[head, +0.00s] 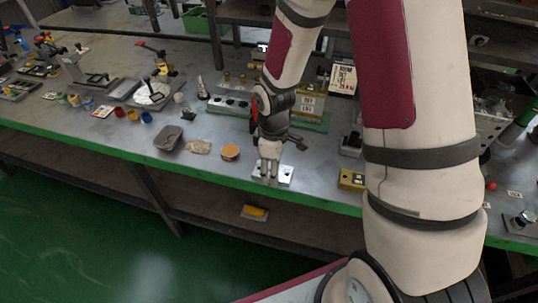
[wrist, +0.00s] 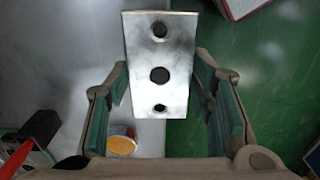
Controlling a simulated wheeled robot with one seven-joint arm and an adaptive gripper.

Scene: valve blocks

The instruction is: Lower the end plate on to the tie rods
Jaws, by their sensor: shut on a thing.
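The end plate (wrist: 176,94) is a pale metal rectangle with a large middle hole and two smaller holes. It sits between the fingers of my gripper (wrist: 160,85), which is shut on it. In the head view the plate (head: 286,174) shows under my gripper (head: 268,172) at the bench's front edge. In the wrist view it spans bench top and green floor. I cannot tell its height above the bench. I cannot make out tie rods for certain; a silver block with dark holes (head: 229,102) stands behind, partly hidden by my arm.
An orange-topped tin (head: 230,153), a beige heap (head: 199,147) and a grey tray (head: 168,138) lie left of my gripper. A yellow block (head: 352,180) is to the right. Labelled blocks stand behind on a green base (head: 312,122). The bench has a green front edge (head: 150,157).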

